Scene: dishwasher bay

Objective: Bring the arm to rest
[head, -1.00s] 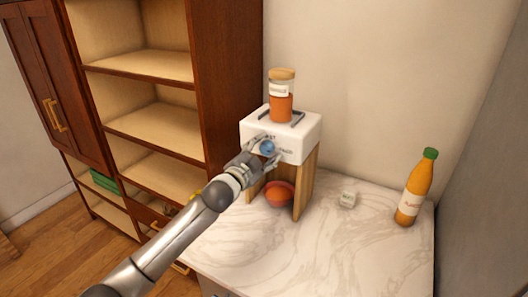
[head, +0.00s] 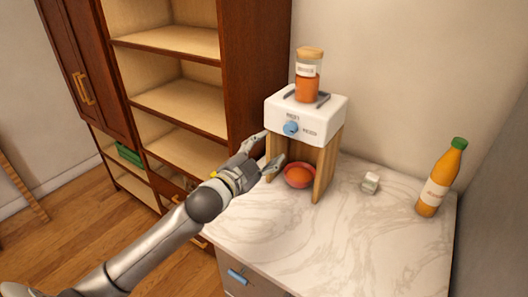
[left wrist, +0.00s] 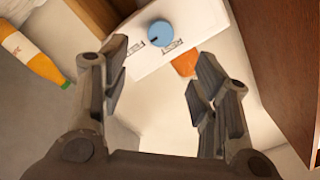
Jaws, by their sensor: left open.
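My left gripper (head: 262,155) is open and empty in the head view, to the left of and in front of the dispenser. In the left wrist view its two fingers (left wrist: 160,85) stand wide apart with nothing between the tips. The white dispenser box (head: 305,118) has a blue knob (head: 291,128) on its front, apart from the fingers. The knob also shows in the left wrist view (left wrist: 160,34). A jar with orange content (head: 308,80) stands on top. A red bowl with orange content (head: 299,175) sits under the box between wooden legs. My right gripper is not in view.
A brown shelf unit (head: 252,70) stands close on the left. The counter's front is clear.

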